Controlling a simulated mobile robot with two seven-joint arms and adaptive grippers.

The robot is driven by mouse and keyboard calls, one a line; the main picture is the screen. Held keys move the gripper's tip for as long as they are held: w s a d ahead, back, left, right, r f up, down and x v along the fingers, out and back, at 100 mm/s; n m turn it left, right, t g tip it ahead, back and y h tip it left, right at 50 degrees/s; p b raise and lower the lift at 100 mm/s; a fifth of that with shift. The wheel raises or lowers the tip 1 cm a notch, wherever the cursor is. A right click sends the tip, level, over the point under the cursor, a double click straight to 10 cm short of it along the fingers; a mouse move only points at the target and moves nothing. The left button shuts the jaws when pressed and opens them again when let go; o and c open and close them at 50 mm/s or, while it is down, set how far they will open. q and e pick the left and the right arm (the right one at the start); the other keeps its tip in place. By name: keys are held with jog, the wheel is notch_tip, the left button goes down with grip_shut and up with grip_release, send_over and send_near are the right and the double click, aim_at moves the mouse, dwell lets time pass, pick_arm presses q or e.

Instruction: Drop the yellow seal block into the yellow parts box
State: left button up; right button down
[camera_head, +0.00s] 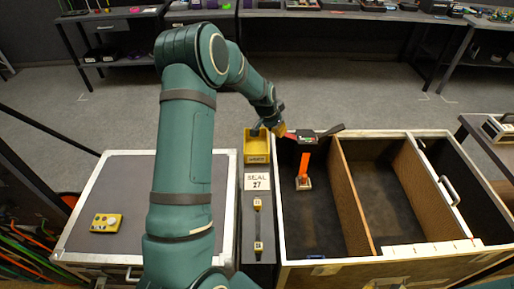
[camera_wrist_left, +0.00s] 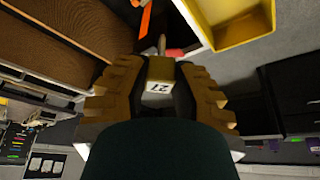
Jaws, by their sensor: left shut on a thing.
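My left gripper (camera_head: 277,128) is at the end of the green arm, just beyond and right of the yellow parts box (camera_head: 257,147), above the open case's far left edge. In the left wrist view, its brown fingers (camera_wrist_left: 160,85) are shut on the yellow seal block (camera_wrist_left: 160,72), which has a white numbered label. A thin pin and a red piece show just past the block. The yellow parts box also shows in the left wrist view (camera_wrist_left: 248,38), at the upper right, apart from the block. My right gripper is not in view.
A "SEAL 27" sign (camera_head: 257,182) stands before the box, with a strip with two small yellowish blocks (camera_head: 258,222) nearer. The divided open case (camera_head: 340,185) at right holds an orange upright piece (camera_head: 303,168). A yellow device (camera_head: 106,222) lies on the left case lid.

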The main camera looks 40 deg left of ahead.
pick_arm(q)
jog(key=a+r, duration=0.1)
jog(key=a, duration=1)
jog(key=f+b, duration=0.1)
jog(key=f, duration=0.1)
jog(key=f+b, duration=0.1)
jog(key=s+f+b, duration=0.1)
jog(key=f, duration=0.1)
jog(key=shift+d+f, duration=0.15)
jog(key=shift+f, duration=0.15)
jog(key=o, duration=0.9)
jog(key=v, duration=1.2)
jog(key=shift+d, duration=0.15)
